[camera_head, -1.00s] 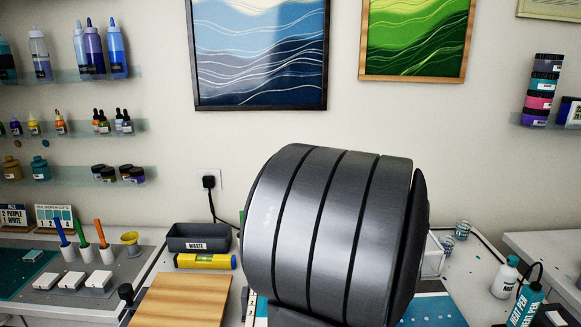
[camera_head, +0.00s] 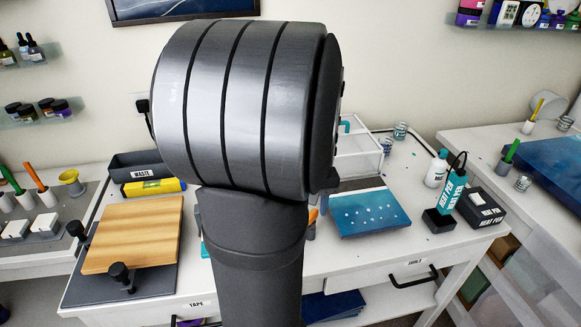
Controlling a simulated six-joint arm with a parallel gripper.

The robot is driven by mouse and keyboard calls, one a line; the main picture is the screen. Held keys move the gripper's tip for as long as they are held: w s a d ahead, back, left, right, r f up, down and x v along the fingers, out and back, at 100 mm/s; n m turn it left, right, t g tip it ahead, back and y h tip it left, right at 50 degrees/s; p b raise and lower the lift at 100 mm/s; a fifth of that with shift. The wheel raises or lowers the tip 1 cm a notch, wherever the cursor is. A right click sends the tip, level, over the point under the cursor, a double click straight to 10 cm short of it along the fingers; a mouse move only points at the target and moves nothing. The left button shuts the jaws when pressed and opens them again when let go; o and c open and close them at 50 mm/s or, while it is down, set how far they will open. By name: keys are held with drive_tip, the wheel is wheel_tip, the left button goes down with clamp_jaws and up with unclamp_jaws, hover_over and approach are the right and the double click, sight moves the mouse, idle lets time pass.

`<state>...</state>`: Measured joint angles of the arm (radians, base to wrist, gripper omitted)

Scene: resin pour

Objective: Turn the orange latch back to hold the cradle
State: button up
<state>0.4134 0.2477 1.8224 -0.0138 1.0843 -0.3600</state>
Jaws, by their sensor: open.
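My own large grey arm fills the middle of the view, and my gripper is hidden behind it or out of view. A small orange piece (camera_head: 313,215) shows just right of my arm, by the blue panel; I cannot tell whether it is the latch. I cannot make out the cradle for certain. A blue panel with white dots (camera_head: 372,212) lies on the white table right of my arm. A wooden board (camera_head: 135,232) lies on a dark base with black knobs (camera_head: 120,273) at the left.
A waste bin (camera_head: 143,166) and a yellow level (camera_head: 153,188) stand at the table's back left. A clear box (camera_head: 358,150) is behind the blue panel. The heat pen (camera_head: 452,193), its black box (camera_head: 482,207) and a white bottle (camera_head: 435,168) stand at the right.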

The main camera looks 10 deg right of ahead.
drive_tip(key=w+a+r+n+g+h, duration=0.2)
drive_tip(key=w+r+n, duration=0.15)
drive_tip(key=r, duration=0.45)
drive_tip(key=w+a+r+n+g+h, duration=0.1)
drive_tip(key=w+a+r+n, duration=0.15)
drive_tip(key=r+n, duration=0.35)
drive_tip(key=shift+m, duration=0.35)
drive_tip(key=x, duration=0.5)
drive_tip(key=s+x, duration=0.1)
drive_tip(key=x, duration=1)
drive_tip(key=shift+s+r, duration=0.2)
drive_tip(key=shift+s, duration=0.05)
drive_tip(key=shift+c, duration=0.2)
drive_tip(key=c, duration=0.7)
